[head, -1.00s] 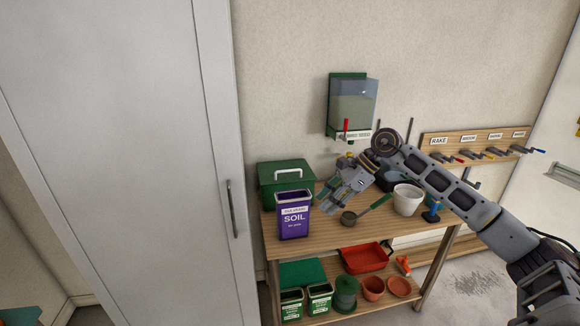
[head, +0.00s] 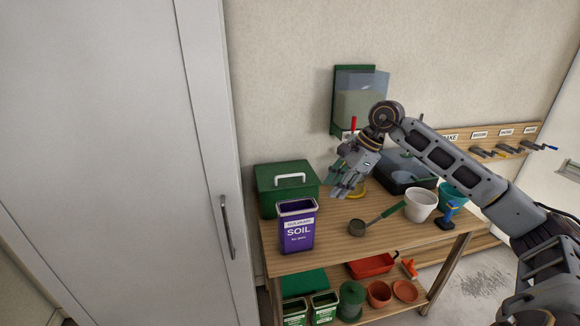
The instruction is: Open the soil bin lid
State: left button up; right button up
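A green bin (head: 288,200) with a shut green lid stands at the left end of the wooden bench. The lid has a white handle (head: 290,180) on top. A purple container labelled SOIL (head: 298,232) stands in front of the bin and hides part of its front. My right gripper (head: 347,194) points down above the bench, to the right of the green bin and apart from its handle. Its fingers look spread, with nothing seen between them. My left gripper is out of view.
The bench (head: 380,235) also holds a metal scoop (head: 357,228), a white pot (head: 421,205), a blue-handled tool (head: 449,215) and a dark tray (head: 405,175). A seed dispenser (head: 360,100) hangs above. A tall grey cabinet (head: 120,180) stands close on the left.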

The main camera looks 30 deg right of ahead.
aim_at(292, 175)
jog(key=i+l, duration=0.15)
jog(key=i, duration=0.3)
jog(key=i+l, duration=0.15)
jog(key=i, duration=0.3)
